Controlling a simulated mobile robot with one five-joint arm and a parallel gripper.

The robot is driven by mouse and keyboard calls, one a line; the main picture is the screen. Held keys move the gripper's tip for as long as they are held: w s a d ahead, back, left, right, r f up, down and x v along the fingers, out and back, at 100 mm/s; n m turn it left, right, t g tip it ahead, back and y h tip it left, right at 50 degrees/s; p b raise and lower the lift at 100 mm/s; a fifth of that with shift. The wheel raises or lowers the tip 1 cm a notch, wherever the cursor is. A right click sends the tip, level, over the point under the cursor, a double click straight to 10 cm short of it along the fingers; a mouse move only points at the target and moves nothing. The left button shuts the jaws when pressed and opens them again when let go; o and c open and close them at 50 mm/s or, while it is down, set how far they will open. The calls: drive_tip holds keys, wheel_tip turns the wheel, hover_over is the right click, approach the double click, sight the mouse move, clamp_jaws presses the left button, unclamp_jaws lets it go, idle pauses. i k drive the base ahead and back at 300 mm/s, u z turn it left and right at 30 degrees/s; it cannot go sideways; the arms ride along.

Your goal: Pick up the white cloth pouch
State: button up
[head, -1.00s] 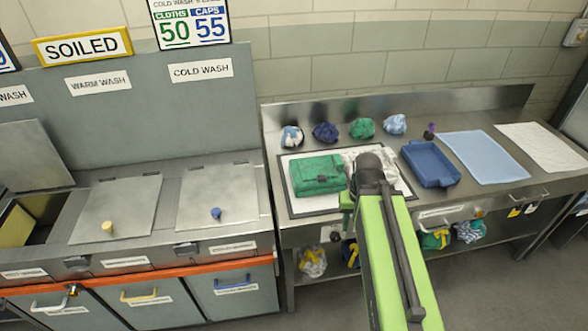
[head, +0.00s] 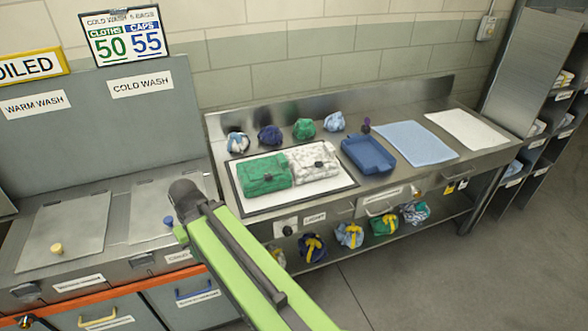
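A white pouch with a grey speckled pattern and a small dark clasp (head: 312,163) lies on a white, dark-rimmed tray (head: 290,200) on the steel bench. A green pouch (head: 264,174) lies close against its left side. My gripper end (head: 186,190) is left of the tray in the picture, in front of the cold wash bin lids, and apart from both pouches. Its fingers cannot be made out, so open or shut does not show. The white pouch is in full view.
Several bundled cloths (head: 305,128) line the back of the bench. Colored bundles (head: 349,235) sit on the shelf below. Floor at the right is clear.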

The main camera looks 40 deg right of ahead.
sight(300, 175)
drive_tip(key=z, duration=0.4)
drive_tip(key=i, duration=1)
drive_tip(key=u, duration=0.35)
